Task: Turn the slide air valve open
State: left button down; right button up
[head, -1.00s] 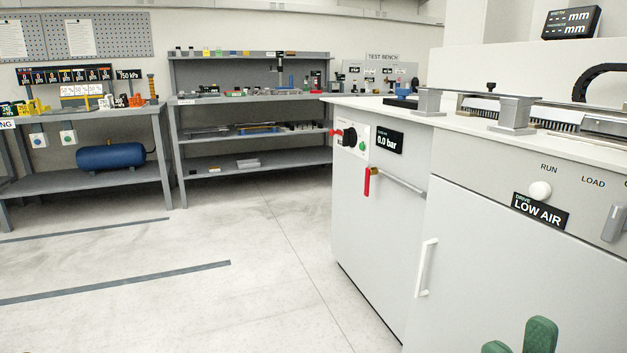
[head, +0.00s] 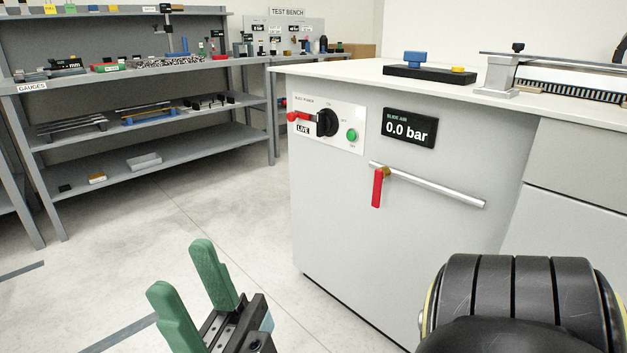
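The slide air valve has a red lever (head: 377,188) that hangs down from a brass body (head: 386,172) on a silver pipe (head: 440,187). The pipe runs along the side panel of the white cabinet (head: 330,225). Above it, the slide air display (head: 409,128) reads 0.0 bar. My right gripper (head: 190,275), with green fingers, is at the lower middle, left of and below the lever. Its fingers are apart with nothing between them, and it does not touch the valve. My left gripper is not in view.
A power panel (head: 330,122) with a black rotary knob, a red handle and a green button sits left of the display. A grey gauges shelf (head: 150,165) stands at the left. The floor (head: 190,215) between is clear.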

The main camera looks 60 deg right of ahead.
aim_at(381, 174)
jog(key=z, duration=0.65)
jog(key=i, duration=1.4)
jog(key=z, duration=1.55)
jog(key=i, duration=0.3)
jog(key=z, duration=0.2)
